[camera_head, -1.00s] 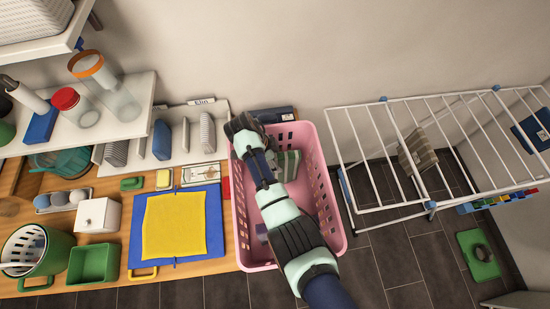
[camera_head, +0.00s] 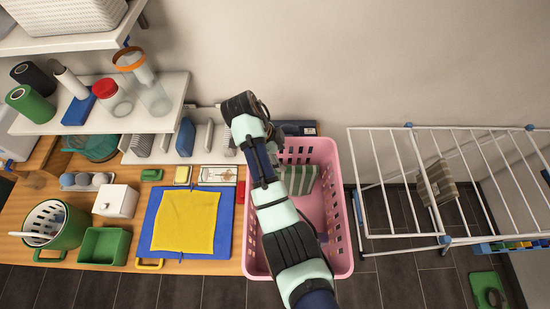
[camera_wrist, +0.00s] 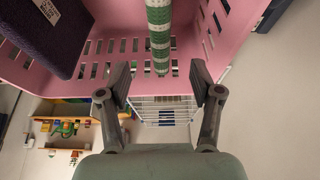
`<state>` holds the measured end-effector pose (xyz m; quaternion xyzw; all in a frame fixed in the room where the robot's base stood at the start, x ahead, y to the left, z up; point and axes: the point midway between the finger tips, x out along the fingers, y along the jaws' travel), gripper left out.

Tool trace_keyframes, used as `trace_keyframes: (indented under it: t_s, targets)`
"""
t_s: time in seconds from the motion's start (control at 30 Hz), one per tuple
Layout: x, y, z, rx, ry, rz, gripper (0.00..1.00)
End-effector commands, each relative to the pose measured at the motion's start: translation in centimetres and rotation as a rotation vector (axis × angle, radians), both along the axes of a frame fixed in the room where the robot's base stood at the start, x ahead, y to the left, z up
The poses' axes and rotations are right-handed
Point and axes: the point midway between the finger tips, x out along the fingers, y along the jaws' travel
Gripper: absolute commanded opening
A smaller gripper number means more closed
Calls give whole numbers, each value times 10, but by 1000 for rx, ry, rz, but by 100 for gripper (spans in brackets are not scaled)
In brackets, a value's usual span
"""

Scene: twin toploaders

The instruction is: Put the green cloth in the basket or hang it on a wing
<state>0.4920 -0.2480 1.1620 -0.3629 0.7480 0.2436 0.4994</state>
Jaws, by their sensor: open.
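The green cloth (camera_head: 302,179), green with pale stripes, shows inside the far part of the pink basket (camera_head: 343,225), partly hidden by my arm. In the wrist view the cloth (camera_wrist: 159,35) appears as a narrow checked green and white strip. Its lower end lies just above the gap between my fingertips in that picture. My gripper (camera_wrist: 161,85) is open, one finger on each side of that gap, and nothing is held. In the head view my arm crosses the basket's left side and hides most of the gripper. The drying rack (camera_head: 395,237) with its wings stands right of the basket.
A striped brown cloth (camera_head: 437,182) hangs on the rack. A yellow cloth (camera_head: 185,221) lies on a blue mat (camera_head: 228,238) left of the basket. Shelves with jars stand at the upper left.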

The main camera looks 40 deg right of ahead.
Motion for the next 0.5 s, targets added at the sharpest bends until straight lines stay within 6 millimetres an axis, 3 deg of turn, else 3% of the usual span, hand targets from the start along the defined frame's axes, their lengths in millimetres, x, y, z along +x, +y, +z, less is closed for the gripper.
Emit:
trace_keyframes:
  t_s: [0.3, 0.37, 0.5]
  targets:
    - [5, 8, -3, 11, -24, 75, 65]
    - [12, 21, -5, 23, -64, 210, 65]
    - [30, 82, 7, -7, -218, 794, 65]
